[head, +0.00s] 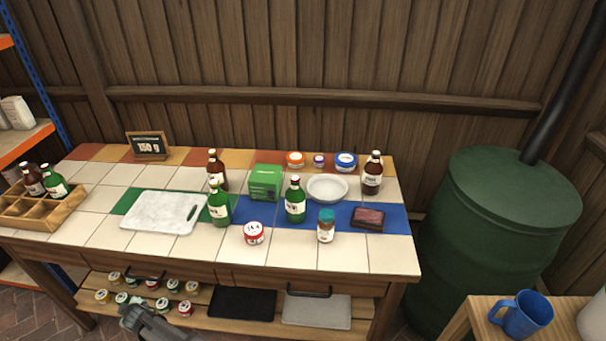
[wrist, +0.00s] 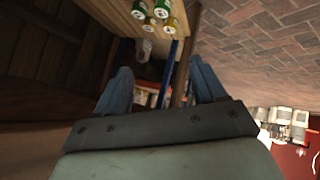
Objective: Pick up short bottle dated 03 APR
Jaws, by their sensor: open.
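Several short bottles stand on the tiled table (head: 192,257). Two are green, one by the cutting board (head: 219,208) and one near the middle (head: 295,206). Two are brown, one behind the board (head: 217,175) and one at the back right (head: 372,178). A brown bottle (head: 33,184) and a green bottle (head: 55,187) stand in the wooden crate (head: 40,224) at the left. Label dates are too small to read. My gripper (head: 148,320) is low in front of the table, away from the bottles. In the wrist view my gripper (wrist: 162,85) is open and empty.
A white cutting board (head: 160,212), green box (head: 265,181), white bowl (head: 327,188), teal-lidded jar (head: 326,228) and several tins crowd the table. The lower shelf (head: 255,322) holds small jars and trays. A green barrel (head: 500,235) stands right.

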